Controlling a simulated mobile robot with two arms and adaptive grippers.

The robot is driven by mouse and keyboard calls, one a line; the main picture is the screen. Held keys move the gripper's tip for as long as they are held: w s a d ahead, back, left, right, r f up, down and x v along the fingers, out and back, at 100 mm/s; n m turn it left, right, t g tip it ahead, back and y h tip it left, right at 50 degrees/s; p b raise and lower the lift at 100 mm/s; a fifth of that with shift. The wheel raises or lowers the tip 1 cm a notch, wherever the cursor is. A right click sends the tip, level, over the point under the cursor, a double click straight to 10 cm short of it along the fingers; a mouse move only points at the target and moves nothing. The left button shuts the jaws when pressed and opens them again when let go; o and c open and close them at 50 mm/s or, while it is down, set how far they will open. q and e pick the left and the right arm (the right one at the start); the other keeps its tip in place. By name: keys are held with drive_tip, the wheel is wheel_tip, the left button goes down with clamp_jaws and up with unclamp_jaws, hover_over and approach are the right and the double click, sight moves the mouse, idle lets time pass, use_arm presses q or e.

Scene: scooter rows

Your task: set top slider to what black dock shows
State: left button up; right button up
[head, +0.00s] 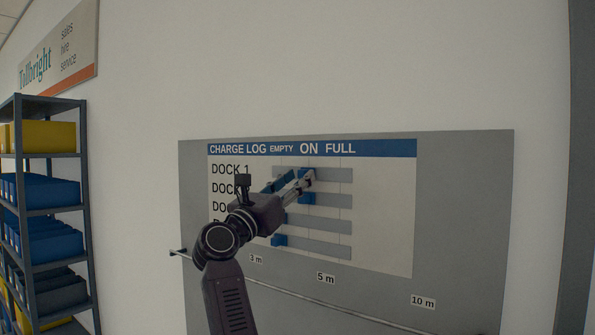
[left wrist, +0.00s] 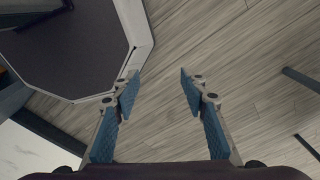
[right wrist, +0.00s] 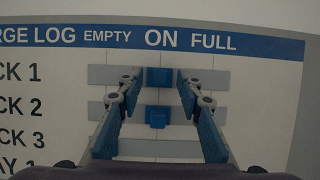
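The charge log board (head: 380,215) is on the wall ahead, with EMPTY, ON and FULL columns and DOCK rows. The top slider (right wrist: 160,77) is a blue block on the DOCK 1 track, under ON. My right gripper (head: 297,180) is in front of the board; in the right wrist view (right wrist: 158,82) its fingers are open on either side of the top slider, with gaps showing. Whether the tips reach the slider's depth I cannot tell. My left gripper (left wrist: 160,82) is open and empty above the floor. No black dock is in view.
The second slider (right wrist: 158,117) is close below, also under ON. Lower sliders (head: 280,240) are at the EMPTY side. A rail with 3 m, 5 m and 10 m labels (head: 326,279) runs below. A shelf with yellow and blue bins (head: 45,155) stands left.

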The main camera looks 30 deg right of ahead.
drive_tip(key=shift+w+d+r, duration=0.1)
drive_tip(key=shift+w+d, duration=0.05)
drive_tip(key=shift+d, duration=0.2)
drive_tip(key=shift+a, duration=0.2)
use_arm(q)
drive_tip(key=shift+w+d+r, duration=0.1)
drive_tip(key=shift+w+d, duration=0.1)
drive_tip(key=shift+d, duration=0.3)
drive_tip(key=shift+w+d+r, duration=0.1)
drive_tip(key=shift+w+d, duration=0.1)
drive_tip(key=shift+d, duration=0.25)
use_arm(e)
clamp_jaws()
drive_tip(key=shift+d, duration=0.15)
